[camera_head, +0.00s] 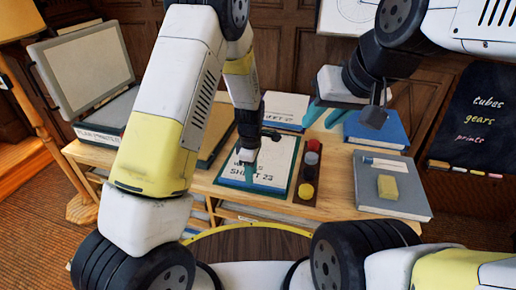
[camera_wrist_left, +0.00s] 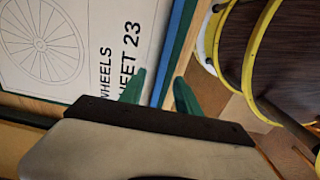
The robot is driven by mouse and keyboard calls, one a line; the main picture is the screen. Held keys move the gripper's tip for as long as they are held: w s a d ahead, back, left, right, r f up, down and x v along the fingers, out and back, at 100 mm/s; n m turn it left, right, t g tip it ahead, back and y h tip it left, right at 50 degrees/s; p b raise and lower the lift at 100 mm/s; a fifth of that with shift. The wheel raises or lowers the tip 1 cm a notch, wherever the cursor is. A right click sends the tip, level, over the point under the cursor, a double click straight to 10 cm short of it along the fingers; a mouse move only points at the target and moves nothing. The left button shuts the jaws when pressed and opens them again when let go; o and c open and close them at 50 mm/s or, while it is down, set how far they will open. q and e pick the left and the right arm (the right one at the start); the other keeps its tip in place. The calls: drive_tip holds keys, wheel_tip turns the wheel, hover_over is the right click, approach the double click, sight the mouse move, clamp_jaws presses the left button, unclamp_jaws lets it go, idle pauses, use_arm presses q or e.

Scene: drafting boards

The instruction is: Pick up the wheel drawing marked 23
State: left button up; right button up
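The wheel drawing (camera_head: 277,160) is a white sheet on a blue-green board on the desk, partly hidden by my left gripper. In the left wrist view the drawing (camera_wrist_left: 85,75) shows a spoked wheel and the words "SHEET 23". My left gripper (camera_head: 250,172) points down at the drawing's front part. In the wrist view its green fingertips (camera_wrist_left: 159,82) stand apart, one over the sheet side and one past the blue-green edge. Whether they touch the board I cannot tell. My right gripper (camera_head: 325,116) is open and empty over the back of the desk, right of a sheet marked "SHEET 2" (camera_head: 285,108).
Right of the drawing is a dark strip with round colored pieces (camera_head: 309,170). A blue book (camera_head: 376,132) and a grey book (camera_head: 402,200) with a yellow block (camera_head: 387,187) lie further right. A grey-framed board (camera_head: 85,68) stands left. A yellow-rimmed round seat (camera_head: 250,243) is in front.

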use_arm(q)
wheel_tip(320, 180, down, 4)
drive_tip(key=shift+s+a+f, duration=0.1)
drive_tip(key=shift+a, duration=0.05)
clamp_jaws()
idle(0.4)
